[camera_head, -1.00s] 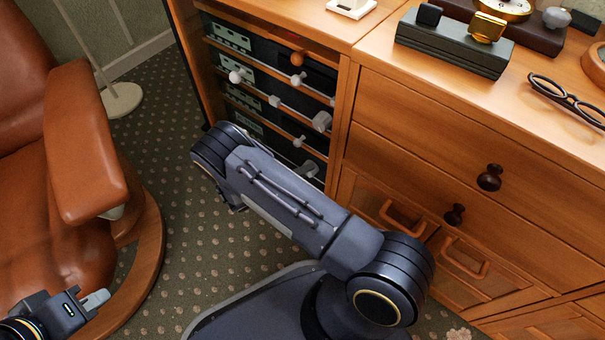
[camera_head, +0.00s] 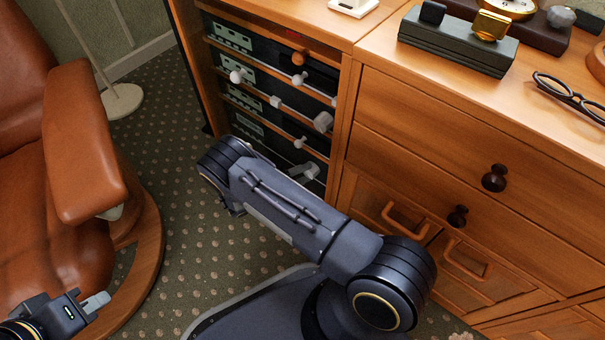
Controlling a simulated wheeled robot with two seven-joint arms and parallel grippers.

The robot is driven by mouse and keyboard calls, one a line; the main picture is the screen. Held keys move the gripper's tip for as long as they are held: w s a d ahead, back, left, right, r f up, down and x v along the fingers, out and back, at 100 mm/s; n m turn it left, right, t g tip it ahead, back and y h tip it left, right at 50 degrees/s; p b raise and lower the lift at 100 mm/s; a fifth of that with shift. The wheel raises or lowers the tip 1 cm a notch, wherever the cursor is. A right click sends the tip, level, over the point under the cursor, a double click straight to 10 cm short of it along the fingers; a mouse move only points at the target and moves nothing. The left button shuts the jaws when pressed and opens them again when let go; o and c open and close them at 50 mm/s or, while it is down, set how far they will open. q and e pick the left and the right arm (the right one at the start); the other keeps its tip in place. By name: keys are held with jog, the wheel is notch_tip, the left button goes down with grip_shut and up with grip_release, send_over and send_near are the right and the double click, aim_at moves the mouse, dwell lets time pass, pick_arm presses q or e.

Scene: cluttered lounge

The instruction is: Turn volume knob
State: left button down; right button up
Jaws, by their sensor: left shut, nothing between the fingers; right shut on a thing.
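The hi-fi rack (camera_head: 344,120) stands open-fronted, with dark units on its shelves. Several pale knobs stick out, one (camera_head: 236,77) at the upper left and a blocky one (camera_head: 323,121) at the right. A brown knob (camera_head: 299,58) is on the top unit. My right arm crosses the middle of the view. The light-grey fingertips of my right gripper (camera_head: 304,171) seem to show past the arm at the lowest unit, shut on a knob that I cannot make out. My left gripper (camera_head: 95,302) is shut and empty at the lower left.
A brown leather armchair (camera_head: 85,150) stands at the left, close to my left gripper. A wooden drawer cabinet (camera_head: 430,125) adjoins the rack and bears a dark box (camera_head: 455,50) and glasses (camera_head: 570,98). Patterned carpet (camera_head: 185,215) is free between chair and rack.

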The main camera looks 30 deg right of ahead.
jog(key=o, duration=1)
jog(key=shift+c, duration=0.2)
jog(key=a+p, duration=0.1)
jog(key=a, duration=0.7)
jog(key=shift+p, duration=0.3)
jog(key=shift+d, duration=0.1)
